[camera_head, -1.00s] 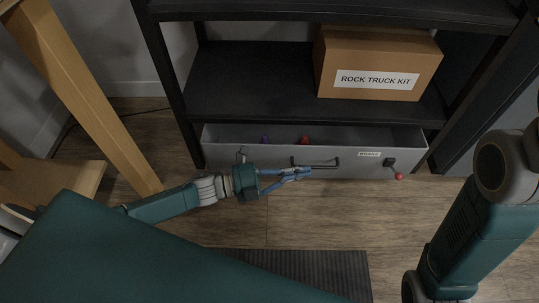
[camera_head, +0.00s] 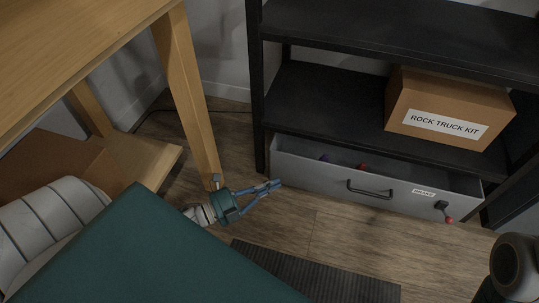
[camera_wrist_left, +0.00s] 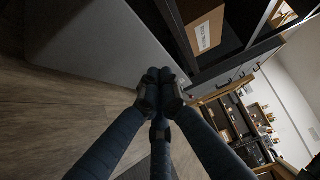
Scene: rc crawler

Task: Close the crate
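The grey crate (camera_head: 330,176) sits low under the black shelf, pulled out like a drawer, with its inside showing. Its front wall has a black handle (camera_head: 370,190), a small white label, and a black latch with a red knob (camera_head: 449,220) at the right. My left gripper (camera_head: 274,184) is near the left end of the crate's front wall, away from the handle. Its fingertips (camera_wrist_left: 160,77) come together in the left wrist view, with nothing seen between them. Whether they touch the crate I cannot tell. My right gripper is out of view.
A cardboard box (camera_head: 443,113) labelled "ROCK TRUCK KIT" stands on the black shelf (camera_head: 326,100) above. A red and a blue item lie inside the crate. A wooden table leg (camera_head: 185,95) stands left of my gripper. A dark ribbed mat (camera_head: 310,275) lies on the floor in front.

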